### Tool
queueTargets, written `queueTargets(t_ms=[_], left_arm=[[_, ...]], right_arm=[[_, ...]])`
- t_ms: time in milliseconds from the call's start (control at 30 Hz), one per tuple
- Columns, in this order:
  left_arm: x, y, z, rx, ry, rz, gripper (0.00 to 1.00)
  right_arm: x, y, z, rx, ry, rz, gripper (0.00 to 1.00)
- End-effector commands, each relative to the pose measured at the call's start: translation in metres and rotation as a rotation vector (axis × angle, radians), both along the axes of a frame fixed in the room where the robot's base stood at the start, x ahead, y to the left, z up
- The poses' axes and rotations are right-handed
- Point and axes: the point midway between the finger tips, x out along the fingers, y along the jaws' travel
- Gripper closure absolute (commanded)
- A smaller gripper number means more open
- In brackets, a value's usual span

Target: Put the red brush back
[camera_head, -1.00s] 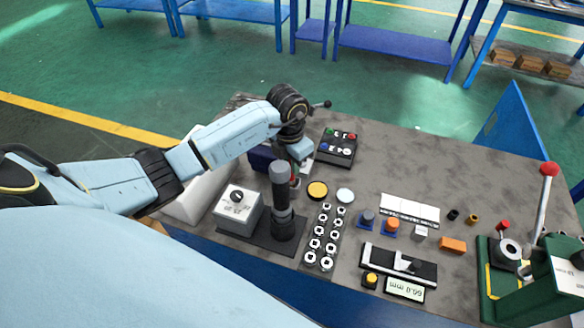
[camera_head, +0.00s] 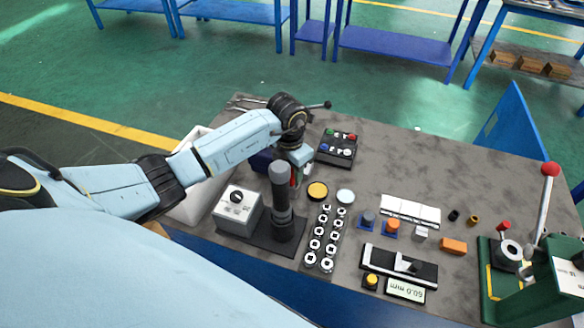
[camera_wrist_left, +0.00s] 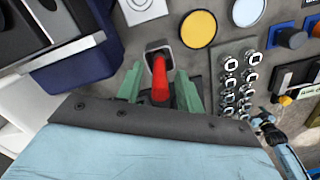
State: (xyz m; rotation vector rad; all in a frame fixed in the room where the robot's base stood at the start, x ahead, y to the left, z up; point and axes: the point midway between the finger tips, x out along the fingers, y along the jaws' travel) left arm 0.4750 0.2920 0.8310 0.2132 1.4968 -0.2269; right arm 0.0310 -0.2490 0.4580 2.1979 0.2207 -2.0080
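The red brush (camera_wrist_left: 160,88) stands between the two green fingers of my left gripper (camera_wrist_left: 159,82) in the left wrist view. A light-blue arm part with a dark end, apparently my right gripper (camera_wrist_left: 268,124), shows small at the lower right of the wrist view.
The dark post (camera_head: 281,205) and the grey-white knob box (camera_head: 238,210) stand close in front of the gripper. A blue bin (camera_wrist_left: 85,60) is at its left. Yellow (camera_head: 317,191) and pale discs, a socket rack (camera_head: 323,238) and a button box (camera_head: 337,147) lie to the right.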

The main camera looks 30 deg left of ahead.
Motion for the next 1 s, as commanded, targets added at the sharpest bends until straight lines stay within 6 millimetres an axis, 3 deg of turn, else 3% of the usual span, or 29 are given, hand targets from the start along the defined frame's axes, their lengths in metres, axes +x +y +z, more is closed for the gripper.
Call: queueTargets(t_ms=[600,1000], left_arm=[[-0.006,0.002,0.11,0.0,-0.003,-0.001,0.63],[-0.007,0.002,0.121,0.0,0.0,0.0,0.63]], right_arm=[[0.001,0.0,0.011,0.0,-0.001,0.0,0.29],[0.001,0.0,0.011,0.0,-0.002,0.0,0.29]])
